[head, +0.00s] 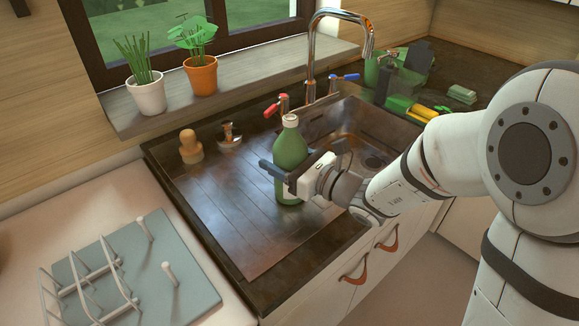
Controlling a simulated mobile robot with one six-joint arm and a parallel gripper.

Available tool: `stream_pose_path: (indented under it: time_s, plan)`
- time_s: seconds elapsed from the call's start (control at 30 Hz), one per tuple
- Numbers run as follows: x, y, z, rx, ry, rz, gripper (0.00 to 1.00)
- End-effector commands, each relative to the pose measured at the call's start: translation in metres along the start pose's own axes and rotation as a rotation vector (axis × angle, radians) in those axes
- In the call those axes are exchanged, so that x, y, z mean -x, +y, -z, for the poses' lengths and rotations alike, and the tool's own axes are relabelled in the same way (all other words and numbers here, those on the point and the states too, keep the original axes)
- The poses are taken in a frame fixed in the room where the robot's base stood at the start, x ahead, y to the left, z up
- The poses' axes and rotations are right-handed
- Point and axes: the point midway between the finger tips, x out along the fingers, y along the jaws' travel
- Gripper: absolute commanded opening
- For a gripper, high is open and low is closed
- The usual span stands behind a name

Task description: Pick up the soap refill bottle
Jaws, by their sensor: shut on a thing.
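The soap refill bottle appears to be the green bottle (289,152) with a pale cap, upright at the drainboard beside the sink basin. My gripper (291,172) reaches in from the right and is shut on the bottle, with one dark finger across its front and the other partly hidden behind it. The bottle's base is close to the drainboard (235,210); I cannot tell whether it touches the surface or is slightly raised.
A wooden-handled brush (190,147) and a small metal item (230,136) stand behind the drainboard. The tap (312,60) and red-handled valve (280,105) are behind the bottle. A rack (95,275) lies at left. Potted plants (147,92) line the sill.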

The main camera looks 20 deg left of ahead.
Motion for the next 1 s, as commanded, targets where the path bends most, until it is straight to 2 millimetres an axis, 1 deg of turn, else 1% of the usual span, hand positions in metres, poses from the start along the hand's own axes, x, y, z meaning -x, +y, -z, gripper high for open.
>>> stream_pose_path:
  time_s: [0.03, 0.33, 0.6, 0.67, 0.77, 1.0]
  plan:
    - [0.0, 0.0, 0.0, 0.0, 0.0, 0.001, 0.45]
    - [0.0, -0.001, 0.0, -0.001, 0.0, 0.001, 0.21]
    - [0.0, -0.001, -0.005, 0.002, -0.003, 0.002, 0.21]
    - [0.0, -0.001, -0.011, 0.002, -0.004, 0.001, 0.21]
    - [0.0, -0.001, -0.027, 0.005, -0.006, 0.001, 0.21]
    - [0.001, -0.001, -0.074, 0.006, -0.006, 0.002, 0.21]
